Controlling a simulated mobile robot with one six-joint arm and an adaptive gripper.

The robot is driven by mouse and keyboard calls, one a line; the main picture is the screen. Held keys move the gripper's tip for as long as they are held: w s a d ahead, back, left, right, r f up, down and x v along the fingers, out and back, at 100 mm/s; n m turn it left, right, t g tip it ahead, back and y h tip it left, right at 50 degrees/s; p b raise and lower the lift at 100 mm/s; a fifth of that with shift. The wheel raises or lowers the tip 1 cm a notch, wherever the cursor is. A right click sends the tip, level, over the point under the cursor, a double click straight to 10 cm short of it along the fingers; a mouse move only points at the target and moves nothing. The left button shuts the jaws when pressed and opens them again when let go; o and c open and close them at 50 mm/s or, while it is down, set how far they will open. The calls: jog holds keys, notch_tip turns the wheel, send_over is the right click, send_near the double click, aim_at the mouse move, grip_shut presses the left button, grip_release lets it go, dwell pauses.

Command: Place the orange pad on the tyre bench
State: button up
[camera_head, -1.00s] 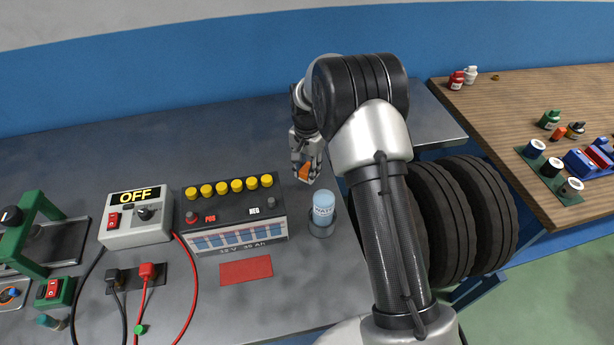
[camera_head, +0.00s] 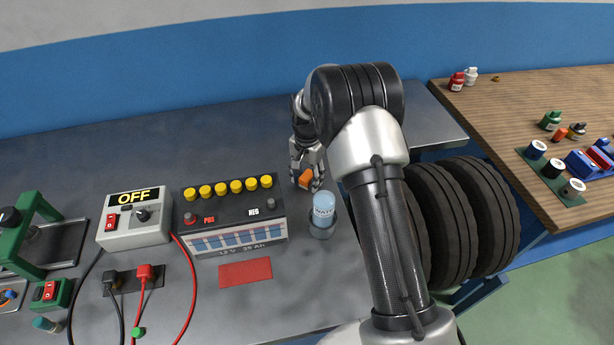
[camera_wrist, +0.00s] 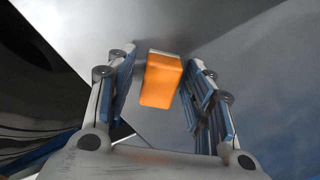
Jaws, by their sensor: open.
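The orange pad (camera_head: 306,179) is a small orange block at the back of the grey bench, behind the water bottle. In the wrist view the orange pad (camera_wrist: 161,82) stands between the two fingers, with a gap on each side and a pale face at its far end. My gripper (camera_head: 307,181) is open around it, pointing down; in the wrist view both fingers of my gripper (camera_wrist: 160,95) are apart. I cannot tell whether the pad touches the bench top. Tyres (camera_head: 482,215) stand in a row at the right, partly hidden by my arm.
A battery (camera_head: 235,215) with yellow caps, a water bottle (camera_head: 323,207) in a holder and a red mat (camera_head: 246,272) are on the grey bench. A charger box (camera_head: 135,217) reads OFF. A wooden table (camera_head: 530,95) with small bottles stands right. The grey bench's back is clear.

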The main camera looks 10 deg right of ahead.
jog(key=shift+r, duration=0.1)
notch_tip(320, 180, up, 12)
jog(key=p, duration=0.4)
notch_tip(320, 180, up, 11)
jog(key=n+t, duration=0.1)
jog(key=n, duration=0.1)
send_over(307, 176)
jog(key=s, duration=0.6)
jog(key=s+r+n+t, duration=0.1)
jog(key=s+r+n, duration=0.1)
jog(key=s+r, duration=0.8)
jog(key=s+f+n+t, duration=0.1)
jog(key=s+n, duration=0.4)
jog(key=s, duration=1.5)
jog(key=shift+f+t, duration=0.2)
jog(key=shift+t, duration=0.6)
